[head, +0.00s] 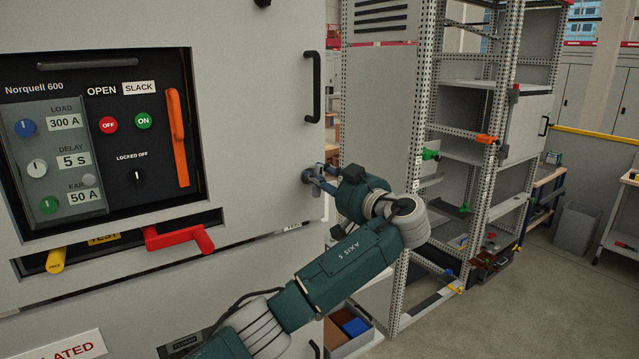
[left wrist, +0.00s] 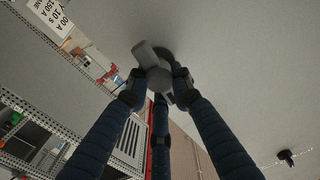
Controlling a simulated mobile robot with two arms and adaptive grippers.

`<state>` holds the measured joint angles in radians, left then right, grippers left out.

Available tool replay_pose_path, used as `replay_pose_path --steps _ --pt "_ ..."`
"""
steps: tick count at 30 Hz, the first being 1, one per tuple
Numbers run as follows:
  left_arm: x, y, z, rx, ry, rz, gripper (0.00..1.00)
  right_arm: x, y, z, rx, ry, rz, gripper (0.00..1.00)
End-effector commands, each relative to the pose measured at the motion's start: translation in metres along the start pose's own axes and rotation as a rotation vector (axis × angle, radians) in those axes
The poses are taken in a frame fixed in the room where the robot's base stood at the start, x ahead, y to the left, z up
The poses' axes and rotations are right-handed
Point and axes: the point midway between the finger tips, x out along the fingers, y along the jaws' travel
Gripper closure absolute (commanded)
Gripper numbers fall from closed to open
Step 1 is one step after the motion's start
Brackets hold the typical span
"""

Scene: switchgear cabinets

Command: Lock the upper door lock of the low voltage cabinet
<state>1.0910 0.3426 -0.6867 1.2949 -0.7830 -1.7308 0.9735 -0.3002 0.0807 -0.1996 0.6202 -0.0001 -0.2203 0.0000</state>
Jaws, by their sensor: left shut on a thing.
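The low voltage cabinet's grey door (head: 255,110) fills the left of the head view. The upper lock (head: 308,176) sits near its right edge, below a black vertical handle (head: 310,87). My left gripper (head: 319,180) is at the lock, its blue fingers closed around it and partly hiding it. In the left wrist view the lock shows as a grey round knob with a stubby lever (left wrist: 148,56), and the left gripper's fingers (left wrist: 155,88) are shut around it. The lock's exact turn angle is hard to read. My right gripper is not in view.
A breaker panel (head: 120,130) with buttons and an orange lever is set in the cabinet at left. A red crank handle (head: 180,239) sticks out below it. An open perforated frame (head: 430,150) stands right of the cabinet. The floor (head: 500,320) at lower right is clear.

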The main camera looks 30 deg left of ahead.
Motion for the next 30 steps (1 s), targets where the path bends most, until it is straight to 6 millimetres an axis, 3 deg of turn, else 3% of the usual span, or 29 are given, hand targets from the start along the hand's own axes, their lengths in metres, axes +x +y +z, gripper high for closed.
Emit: replay_pose_path --steps 3,10,30 --pt "-0.001 0.003 0.005 0.087 0.000 0.002 1.00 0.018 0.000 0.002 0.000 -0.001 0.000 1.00" --pt "-0.001 0.004 0.004 0.300 0.001 0.002 1.00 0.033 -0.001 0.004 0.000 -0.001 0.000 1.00" --pt "-0.001 0.008 0.008 0.941 0.003 0.002 1.00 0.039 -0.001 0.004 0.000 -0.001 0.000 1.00"
